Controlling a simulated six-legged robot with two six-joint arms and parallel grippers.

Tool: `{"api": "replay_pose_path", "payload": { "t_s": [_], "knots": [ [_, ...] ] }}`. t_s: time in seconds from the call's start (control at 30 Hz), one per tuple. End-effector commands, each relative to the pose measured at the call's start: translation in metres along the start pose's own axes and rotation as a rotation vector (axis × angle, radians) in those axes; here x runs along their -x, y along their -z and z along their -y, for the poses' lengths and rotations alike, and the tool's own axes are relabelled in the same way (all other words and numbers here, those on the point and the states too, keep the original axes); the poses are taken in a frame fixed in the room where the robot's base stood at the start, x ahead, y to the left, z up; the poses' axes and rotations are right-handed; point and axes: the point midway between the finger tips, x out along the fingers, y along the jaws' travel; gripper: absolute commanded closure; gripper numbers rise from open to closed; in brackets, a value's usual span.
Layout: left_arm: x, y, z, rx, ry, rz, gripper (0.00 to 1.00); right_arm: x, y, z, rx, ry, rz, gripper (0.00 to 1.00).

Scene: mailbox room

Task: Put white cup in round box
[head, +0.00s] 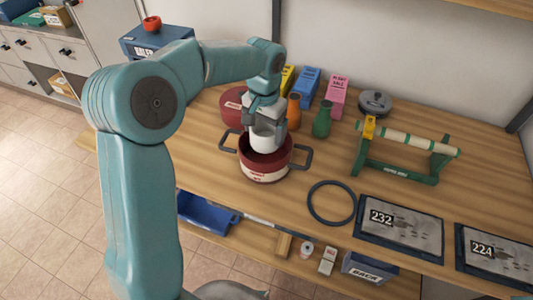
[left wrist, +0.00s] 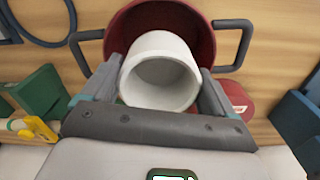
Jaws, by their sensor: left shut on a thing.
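The white cup (head: 264,138) is held in my left gripper (head: 265,122), whose fingers are closed on its sides. The cup is over the round red box (head: 265,168), a pot-like container with two dark handles and a white label band, and its lower part seems to be within the rim. In the left wrist view the cup (left wrist: 161,70) shows its open mouth towards the camera, between the two fingers (left wrist: 158,95). The red box (left wrist: 190,22) shows around and behind it. Whether the cup touches the bottom of the box is hidden. My right gripper is not in view.
A red round lid (head: 233,106) lies behind the box. Orange (head: 294,110) and green (head: 322,119) bottles stand to its right, with a green stand (head: 400,165) farther right. A dark ring (head: 332,202) lies at the front. Open table lies between the ring and the bottles.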

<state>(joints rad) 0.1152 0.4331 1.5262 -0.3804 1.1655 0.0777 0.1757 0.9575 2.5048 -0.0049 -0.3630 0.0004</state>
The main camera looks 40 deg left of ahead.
Motion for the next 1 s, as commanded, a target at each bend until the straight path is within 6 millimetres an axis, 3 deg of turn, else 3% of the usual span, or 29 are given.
{"api": "replay_pose_path", "payload": {
  "t_s": [0.1,0.53,1.0],
  "knots": [
    [-0.028,-0.001,0.000,0.000,-0.001,0.004,0.41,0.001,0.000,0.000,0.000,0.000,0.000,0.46],
    [-0.084,0.000,-0.004,-0.001,0.000,0.003,0.41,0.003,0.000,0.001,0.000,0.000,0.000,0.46],
    [-0.096,0.000,-0.004,-0.001,0.000,-0.001,0.41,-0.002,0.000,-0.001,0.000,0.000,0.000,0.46]
  ]
}}
